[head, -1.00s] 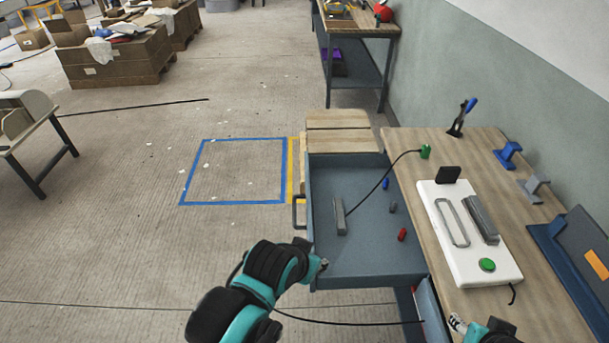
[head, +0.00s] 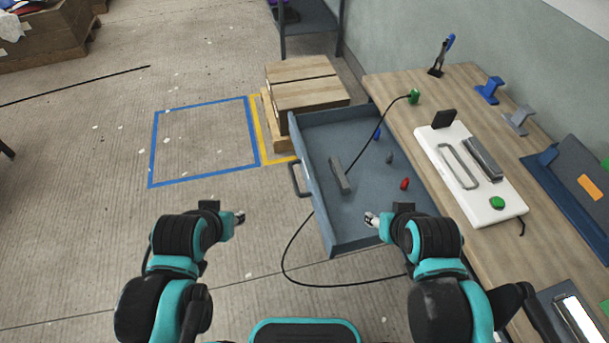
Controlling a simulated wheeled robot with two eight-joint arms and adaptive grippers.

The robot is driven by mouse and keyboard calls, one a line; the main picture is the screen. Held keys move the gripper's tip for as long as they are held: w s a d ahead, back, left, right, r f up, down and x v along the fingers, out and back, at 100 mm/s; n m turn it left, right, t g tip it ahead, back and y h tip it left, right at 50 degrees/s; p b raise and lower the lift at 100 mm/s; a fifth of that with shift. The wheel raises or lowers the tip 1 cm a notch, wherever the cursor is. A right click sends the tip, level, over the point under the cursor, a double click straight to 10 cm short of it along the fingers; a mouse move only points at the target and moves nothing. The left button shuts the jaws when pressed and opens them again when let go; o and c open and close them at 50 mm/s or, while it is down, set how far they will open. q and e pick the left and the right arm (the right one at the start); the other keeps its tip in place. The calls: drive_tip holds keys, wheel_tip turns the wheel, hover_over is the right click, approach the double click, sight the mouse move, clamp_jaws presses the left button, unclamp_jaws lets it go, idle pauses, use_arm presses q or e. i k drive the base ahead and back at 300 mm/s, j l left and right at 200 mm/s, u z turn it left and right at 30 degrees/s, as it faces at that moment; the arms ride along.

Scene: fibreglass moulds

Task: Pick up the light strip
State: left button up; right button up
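A slim grey bar (head: 340,176), which looks like the light strip, lies in the open blue-grey drawer (head: 352,133), near its left wall. A black cable runs from it to a green plug (head: 414,97) on the bench. My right gripper (head: 371,219) is over the front part of the drawer, to the right of and nearer than the bar, apart from it. My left gripper (head: 240,217) is outside the drawer, left of it, above the floor. Both look empty. Their fingertips are too small to show whether they are open.
The drawer also holds small blue, grey and red pieces (head: 404,184). A white board (head: 468,172) with a grey bar and green button is on the wooden bench (head: 550,255). Wooden boxes (head: 303,85) stand behind the drawer.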

sight(344, 185)
drive_tip(key=z, duration=1.3)
drive_tip(key=j+z, duration=0.35)
drive_tip(key=j, duration=0.2)
drive_tip(key=k+j+z, duration=0.1)
drive_tip(key=j+z, duration=0.25)
drive_tip(key=j, duration=0.15)
drive_tip(key=k+j+z, duration=0.15)
drive_tip(key=j+z, duration=0.2)
drive_tip(key=j, duration=0.15)
